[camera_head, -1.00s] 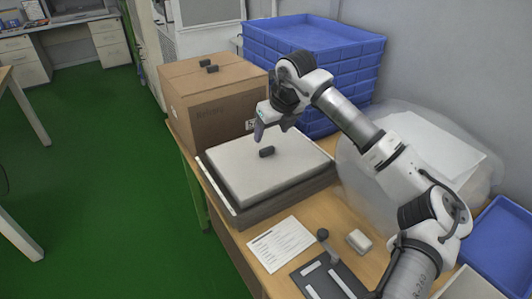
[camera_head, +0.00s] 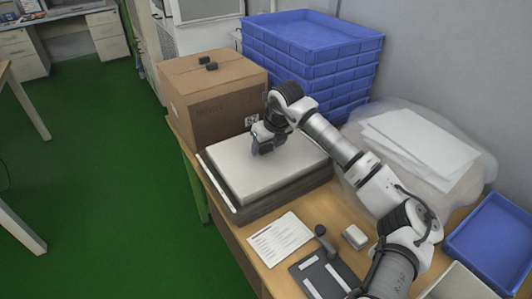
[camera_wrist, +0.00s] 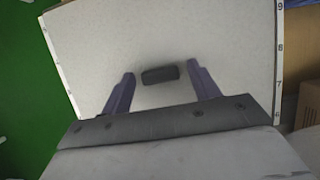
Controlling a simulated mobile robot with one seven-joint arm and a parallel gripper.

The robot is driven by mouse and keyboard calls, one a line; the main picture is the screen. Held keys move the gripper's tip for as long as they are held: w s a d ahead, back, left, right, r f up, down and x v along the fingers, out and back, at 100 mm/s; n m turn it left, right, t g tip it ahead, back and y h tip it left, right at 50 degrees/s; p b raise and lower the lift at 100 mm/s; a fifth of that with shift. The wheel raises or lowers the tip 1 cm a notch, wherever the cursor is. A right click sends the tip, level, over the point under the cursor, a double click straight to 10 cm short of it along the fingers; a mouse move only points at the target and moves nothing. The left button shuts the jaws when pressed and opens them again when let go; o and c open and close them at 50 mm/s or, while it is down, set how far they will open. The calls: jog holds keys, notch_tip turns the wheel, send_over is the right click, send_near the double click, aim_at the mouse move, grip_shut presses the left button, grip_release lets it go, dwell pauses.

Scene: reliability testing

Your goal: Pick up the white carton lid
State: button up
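The white carton lid (camera_head: 248,180) lies flat on top of a dark grey box-like base (camera_head: 283,202) on the wooden table. It also fills much of the wrist view (camera_wrist: 100,40). A small black handle (camera_wrist: 160,74) sits on the middle of the lid. My gripper (camera_head: 264,150) is low over the lid, and its body hides the handle in the head view. In the wrist view, my gripper (camera_wrist: 160,82) is open, with one finger on each side of the handle and visible gaps between. Whether the fingertips touch the lid I cannot tell.
A brown cardboard box (camera_head: 205,105) with black handles stands behind the lid. Stacked blue crates (camera_head: 310,50) are at the back. A plastic bag with white sheets (camera_head: 425,140) lies right. A paper (camera_head: 280,239), a black device (camera_head: 325,275) and a white block (camera_head: 355,237) are in front.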

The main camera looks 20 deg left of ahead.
jog(key=c, duration=0.9)
jog(key=shift+r, duration=0.1)
